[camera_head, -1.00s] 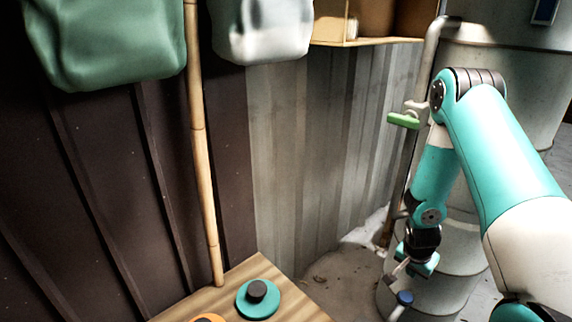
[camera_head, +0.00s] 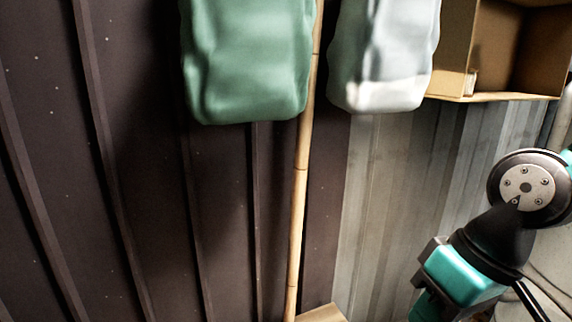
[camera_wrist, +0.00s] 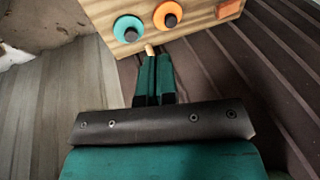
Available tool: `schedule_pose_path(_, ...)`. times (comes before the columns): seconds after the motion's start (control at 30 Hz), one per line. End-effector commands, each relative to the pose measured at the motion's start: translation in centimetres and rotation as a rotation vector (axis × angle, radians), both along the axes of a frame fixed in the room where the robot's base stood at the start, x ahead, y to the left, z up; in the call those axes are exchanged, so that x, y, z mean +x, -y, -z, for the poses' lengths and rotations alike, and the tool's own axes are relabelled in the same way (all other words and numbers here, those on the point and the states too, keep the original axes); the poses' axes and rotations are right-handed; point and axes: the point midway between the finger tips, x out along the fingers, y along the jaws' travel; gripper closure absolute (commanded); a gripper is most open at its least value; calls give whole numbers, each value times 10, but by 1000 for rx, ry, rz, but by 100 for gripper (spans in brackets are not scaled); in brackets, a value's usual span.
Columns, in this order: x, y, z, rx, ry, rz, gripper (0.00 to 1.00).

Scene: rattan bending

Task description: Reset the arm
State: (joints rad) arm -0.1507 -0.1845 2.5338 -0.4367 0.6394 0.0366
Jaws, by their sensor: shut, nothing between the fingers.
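My gripper (camera_wrist: 154,80) shows in the wrist view with its two dark teal fingers close together and nothing held between them. In the head view my arm's wrist is at the lower right, and the fingertips are not clearly visible there. A bamboo-like rattan pole (camera_head: 299,200) stands nearly upright against the dark ribbed wall in the head view, left of my arm. In the wrist view a short tan piece (camera_wrist: 150,50) shows just past the fingertips; the fingers may hide the rest of it.
A wooden board (camera_wrist: 205,22) bears a teal disc (camera_wrist: 129,29) and an orange disc (camera_wrist: 168,16), each with a dark knob. A green bag-like object (camera_head: 247,65), a grey-white one (camera_head: 385,55) and an open cardboard box (camera_head: 515,45) are higher up along the wall.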

Motion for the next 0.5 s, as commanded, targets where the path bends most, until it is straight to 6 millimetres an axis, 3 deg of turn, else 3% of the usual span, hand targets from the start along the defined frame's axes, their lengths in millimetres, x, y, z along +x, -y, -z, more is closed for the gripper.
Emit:
schedule_pose_path(0.13, -50, -15, -21, 11, 34, -230, 100)
schedule_pose_path(0.2, -46, -15, -47, 10, 27, -218, 100)
schedule_pose_path(0.37, -44, -17, -83, 6, 23, -213, 100)
schedule_pose_path(0.5, -41, -20, -122, 3, 22, -211, 100)
